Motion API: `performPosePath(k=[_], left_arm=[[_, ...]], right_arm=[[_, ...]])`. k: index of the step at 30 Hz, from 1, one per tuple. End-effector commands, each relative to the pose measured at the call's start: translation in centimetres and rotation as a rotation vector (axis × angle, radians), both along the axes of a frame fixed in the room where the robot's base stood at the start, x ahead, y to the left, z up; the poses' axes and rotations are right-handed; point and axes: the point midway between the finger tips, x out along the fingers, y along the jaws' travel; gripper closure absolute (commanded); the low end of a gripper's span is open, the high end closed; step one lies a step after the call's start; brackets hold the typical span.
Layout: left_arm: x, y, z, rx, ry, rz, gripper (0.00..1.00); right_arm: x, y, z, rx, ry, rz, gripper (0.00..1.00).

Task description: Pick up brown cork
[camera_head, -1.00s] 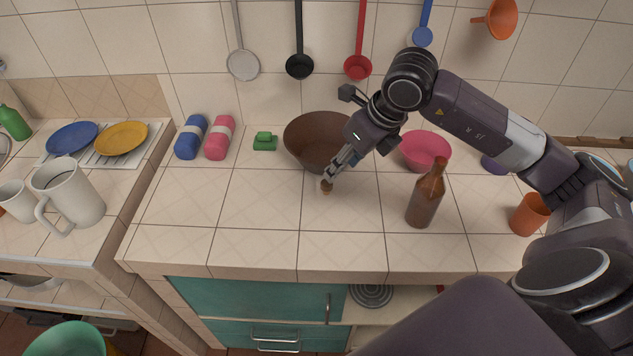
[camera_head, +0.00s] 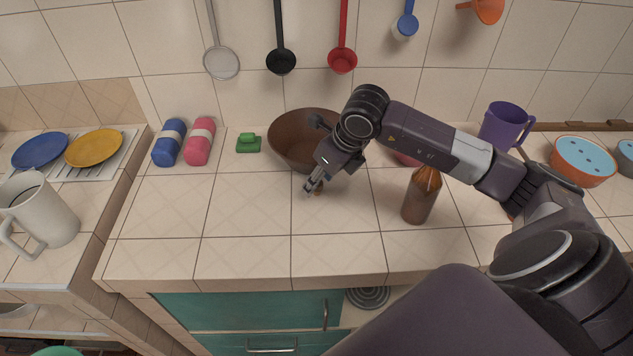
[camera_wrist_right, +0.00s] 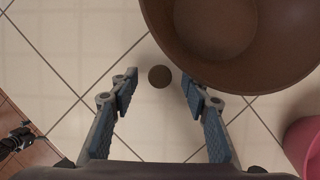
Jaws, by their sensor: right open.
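The brown cork (camera_wrist_right: 159,76) stands on the tiled counter. In the right wrist view it lies between the tips of my right gripper (camera_wrist_right: 157,88), with a gap on each side. In the head view the cork (camera_head: 319,188) shows only in small part behind the fingers of my right gripper (camera_head: 311,189). My right gripper is open, pointing down, and holds nothing. My left gripper is not in view.
A brown bowl (camera_head: 290,145) stands close behind the cork; its rim (camera_wrist_right: 178,62) comes near the right finger. A brown bottle (camera_head: 419,200) stands to the right. A green sponge (camera_head: 248,144) lies left of the bowl. The front counter (camera_head: 230,225) is clear.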

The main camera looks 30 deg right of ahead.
Motion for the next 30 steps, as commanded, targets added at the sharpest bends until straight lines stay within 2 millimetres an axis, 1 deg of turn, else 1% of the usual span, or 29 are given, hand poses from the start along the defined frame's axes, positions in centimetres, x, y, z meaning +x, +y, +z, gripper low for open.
performPosePath(k=[1,4,11,19,30], left_arm=[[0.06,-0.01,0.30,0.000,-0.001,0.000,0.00],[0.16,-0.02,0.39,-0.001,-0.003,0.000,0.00],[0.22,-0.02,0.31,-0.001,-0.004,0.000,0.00],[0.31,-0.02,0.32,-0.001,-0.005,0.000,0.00],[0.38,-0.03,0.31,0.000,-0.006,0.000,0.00]], right_arm=[[0.15,0.10,-0.47,0.002,0.002,0.000,0.57],[0.41,0.13,-1.16,0.000,0.001,-0.001,0.57],[0.46,0.11,-1.30,-0.001,0.000,0.001,0.58],[0.46,0.11,-1.25,-0.001,0.000,0.001,0.88],[0.48,0.08,-1.22,-0.001,0.000,0.000,0.88]])
